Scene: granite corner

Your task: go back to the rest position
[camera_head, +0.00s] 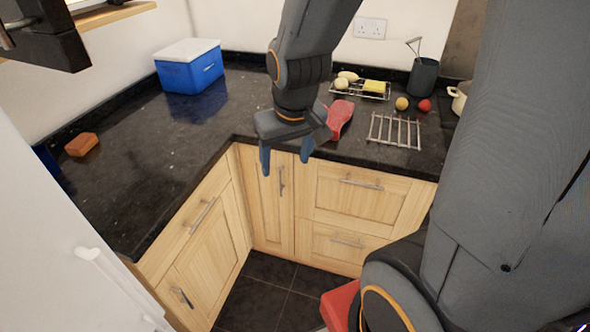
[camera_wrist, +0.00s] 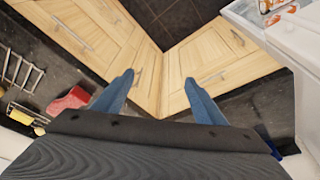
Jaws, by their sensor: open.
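My gripper (camera_head: 286,160) hangs from my arm near the inner corner of the dark granite counter (camera_head: 150,140), its fingers pointing down in front of the wooden cabinet doors. The two blue fingers are apart with nothing between them. In the wrist view my gripper (camera_wrist: 160,92) shows the same open fingers, with cabinet doors and dark floor beyond. A red object (camera_head: 340,119) lies on the counter just right of my gripper, partly behind it, and it also shows in the wrist view (camera_wrist: 70,101).
A blue cool box with a white lid (camera_head: 190,72) stands at the back left, an orange-brown block (camera_head: 82,144) at far left. A metal rack (camera_head: 396,131), a wire tray with food (camera_head: 360,95), a dark pot (camera_head: 423,77) and round fruits (camera_head: 402,103) stand right. The left counter is mostly clear.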

